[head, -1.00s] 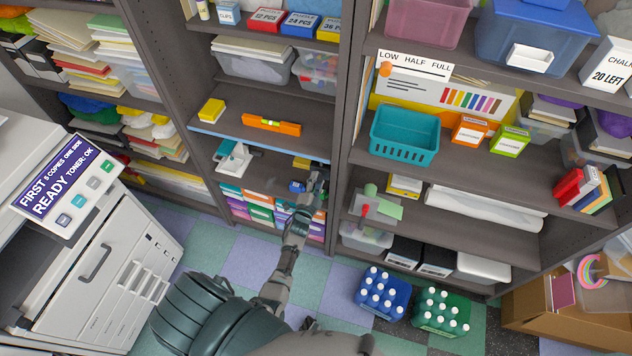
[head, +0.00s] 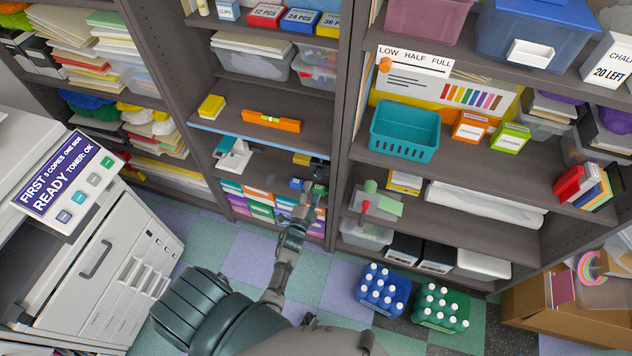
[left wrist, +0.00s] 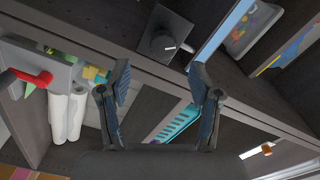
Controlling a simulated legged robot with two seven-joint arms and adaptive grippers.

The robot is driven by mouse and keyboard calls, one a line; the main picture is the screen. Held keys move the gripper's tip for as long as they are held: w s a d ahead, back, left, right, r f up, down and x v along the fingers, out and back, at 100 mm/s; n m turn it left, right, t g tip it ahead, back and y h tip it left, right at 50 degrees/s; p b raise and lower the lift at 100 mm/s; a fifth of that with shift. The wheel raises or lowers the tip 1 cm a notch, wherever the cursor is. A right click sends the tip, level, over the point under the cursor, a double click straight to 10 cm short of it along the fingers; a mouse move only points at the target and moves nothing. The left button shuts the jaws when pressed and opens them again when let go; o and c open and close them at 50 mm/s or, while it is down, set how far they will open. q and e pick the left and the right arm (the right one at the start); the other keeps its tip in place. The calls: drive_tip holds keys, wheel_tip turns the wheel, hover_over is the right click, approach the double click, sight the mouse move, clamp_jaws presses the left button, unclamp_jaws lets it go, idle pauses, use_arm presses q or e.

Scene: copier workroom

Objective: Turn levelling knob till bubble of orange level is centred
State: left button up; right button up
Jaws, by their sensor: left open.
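The orange level (head: 271,121) lies on the middle shelf with the blue front edge. Its yellow-green vial shows, but the bubble is too small to place. The dark levelling knob (left wrist: 166,42), with a white mark, shows in the left wrist view close to the blue-edged board. My left gripper (head: 312,192) is below the right end of that shelf in the head view. In the left wrist view my left gripper (left wrist: 160,82) has its two fingers spread, with nothing between them. The knob is beyond the fingertips, apart from them. My right gripper is not in view.
A yellow block (head: 211,107) lies left of the level. A white-and-teal item (head: 234,152) and a blue item (head: 296,183) are below the blue edge (head: 250,138). A teal basket (head: 404,131) stands on the right-hand shelf. Bottle crates (head: 382,290) are on the floor.

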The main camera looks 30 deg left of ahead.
use_arm(q)
drive_tip(key=v, duration=0.5)
drive_tip(key=shift+s+d, duration=0.25)
drive_tip(key=n+b, duration=0.8)
drive_tip(key=n, duration=0.6)
approach(317, 177)
drive_tip(key=x, duration=0.8)
drive_tip(key=shift+w+a+f+b, duration=0.1)
drive_tip(key=shift+w+b, duration=0.15)
drive_tip(key=shift+b, duration=0.1)
drive_tip(key=shift+w+a, duration=0.1)
drive_tip(key=shift+w, duration=0.4)
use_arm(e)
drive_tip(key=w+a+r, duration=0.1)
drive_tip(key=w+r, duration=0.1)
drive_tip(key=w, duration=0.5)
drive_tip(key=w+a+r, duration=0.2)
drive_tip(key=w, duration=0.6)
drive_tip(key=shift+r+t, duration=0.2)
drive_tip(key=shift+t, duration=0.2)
